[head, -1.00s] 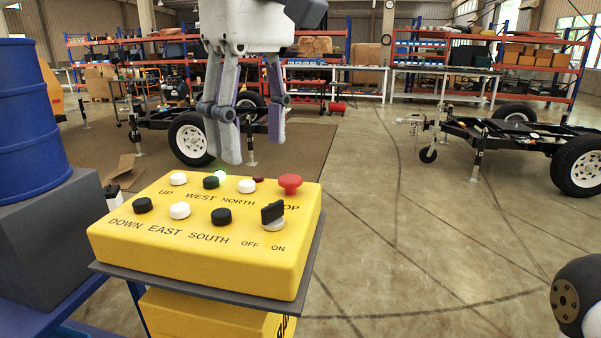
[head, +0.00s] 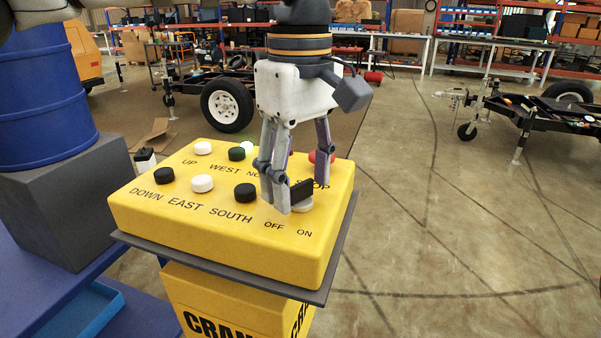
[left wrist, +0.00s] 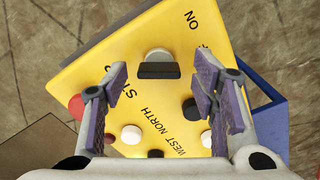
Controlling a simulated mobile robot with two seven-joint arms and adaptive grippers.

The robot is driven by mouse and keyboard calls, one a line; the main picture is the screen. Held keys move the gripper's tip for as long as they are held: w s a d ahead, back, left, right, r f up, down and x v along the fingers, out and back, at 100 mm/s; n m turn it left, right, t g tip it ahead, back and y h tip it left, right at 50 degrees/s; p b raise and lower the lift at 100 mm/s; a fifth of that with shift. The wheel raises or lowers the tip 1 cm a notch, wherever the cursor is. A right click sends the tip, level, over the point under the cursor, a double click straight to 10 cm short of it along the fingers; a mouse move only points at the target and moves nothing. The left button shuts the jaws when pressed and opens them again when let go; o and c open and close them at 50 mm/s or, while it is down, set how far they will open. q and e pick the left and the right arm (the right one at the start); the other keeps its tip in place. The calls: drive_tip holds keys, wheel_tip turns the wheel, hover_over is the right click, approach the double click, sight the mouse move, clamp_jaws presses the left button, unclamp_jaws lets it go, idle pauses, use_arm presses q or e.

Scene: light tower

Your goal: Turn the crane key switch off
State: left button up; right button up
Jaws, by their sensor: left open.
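The key switch (head: 302,190) has a black bar handle on a light round base, above the OFF and ON labels on the yellow crane control box (head: 200,235). I cannot tell which label it points to. My left gripper (head: 303,186) is over it, pointing down and open, with one finger at the handle's left and the other behind it. In the left wrist view the key switch (left wrist: 159,68) lies ahead, centred between the open fingers (left wrist: 160,82), with gaps on both sides. My right gripper is not in view.
A red stop button (head: 322,157), partly hidden by a finger, is close behind the key switch. Black and white buttons (head: 245,193) fill the box's left side. A blue barrel (head: 45,100) stands at the left.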

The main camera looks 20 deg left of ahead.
use_arm(q)
drive_tip(key=c, duration=1.2)
drive_tip(key=shift+o, duration=0.2)
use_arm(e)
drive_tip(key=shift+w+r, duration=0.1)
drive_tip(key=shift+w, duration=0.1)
use_arm(q)
drive_tip(key=shift+r+n+p, duration=0.1)
drive_tip(key=shift+n+p, duration=0.3)
drive_tip(key=shift+n, duration=0.6)
drive_tip(key=n, duration=0.2)
drive_tip(key=shift+n, duration=0.3)
drive_tip(key=n, duration=0.3)
drive_tip(key=shift+n, duration=2.1)
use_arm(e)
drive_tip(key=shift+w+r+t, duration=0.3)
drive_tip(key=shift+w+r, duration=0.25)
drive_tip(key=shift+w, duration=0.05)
